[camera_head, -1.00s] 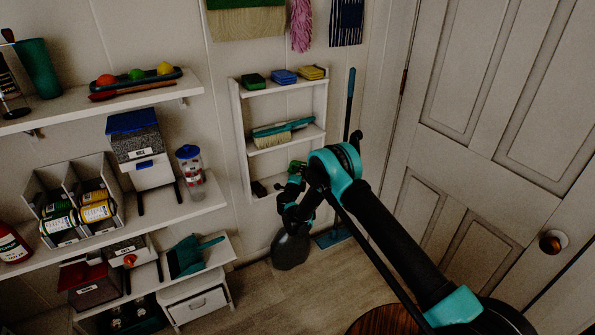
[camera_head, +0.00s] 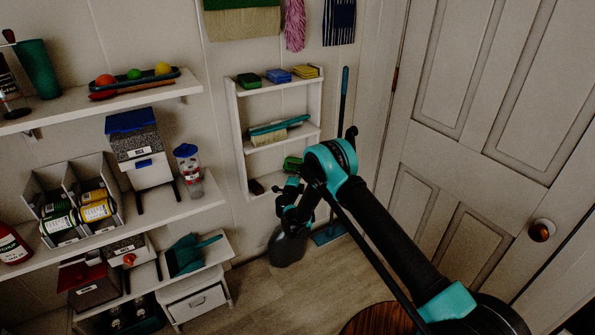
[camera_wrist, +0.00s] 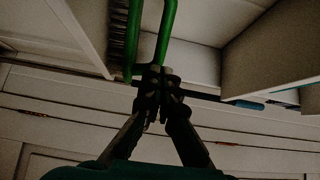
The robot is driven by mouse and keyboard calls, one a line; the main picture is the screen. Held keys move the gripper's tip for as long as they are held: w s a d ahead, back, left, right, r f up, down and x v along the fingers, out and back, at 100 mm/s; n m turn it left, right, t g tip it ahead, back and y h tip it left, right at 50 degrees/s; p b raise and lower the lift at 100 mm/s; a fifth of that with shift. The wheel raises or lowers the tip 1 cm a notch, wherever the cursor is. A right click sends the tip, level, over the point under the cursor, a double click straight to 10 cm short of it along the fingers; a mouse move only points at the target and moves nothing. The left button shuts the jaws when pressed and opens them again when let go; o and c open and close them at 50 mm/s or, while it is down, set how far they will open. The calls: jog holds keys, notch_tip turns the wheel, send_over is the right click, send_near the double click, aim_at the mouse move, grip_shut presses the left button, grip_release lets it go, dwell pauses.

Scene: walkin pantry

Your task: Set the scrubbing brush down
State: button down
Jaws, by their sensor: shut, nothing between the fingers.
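The green scrubbing brush (camera_head: 292,163) shows at the right of the lowest level of the white wall rack, partly hidden by my arm. In the wrist view, its green body with dark bristles (camera_wrist: 119,38) and its green handle (camera_wrist: 166,30) are just beyond my fingertips. My gripper (camera_wrist: 157,76) is shut with nothing held. Its tips are very close to the brush; I cannot tell whether they touch it. In the head view, my arm hides the fingertips.
The white rack (camera_head: 240,130) holds sponges (camera_head: 278,76) on top and a teal-handled hand brush (camera_head: 280,130) in the middle. A small dark item (camera_head: 256,187) sits at the lower left. A teal broom (camera_head: 344,100) stands to the right, near the door (camera_head: 470,130).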

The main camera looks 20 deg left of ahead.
jog(key=s, duration=0.8)
jog(key=shift+s+d, duration=0.2)
jog(key=shift+d, duration=0.25)
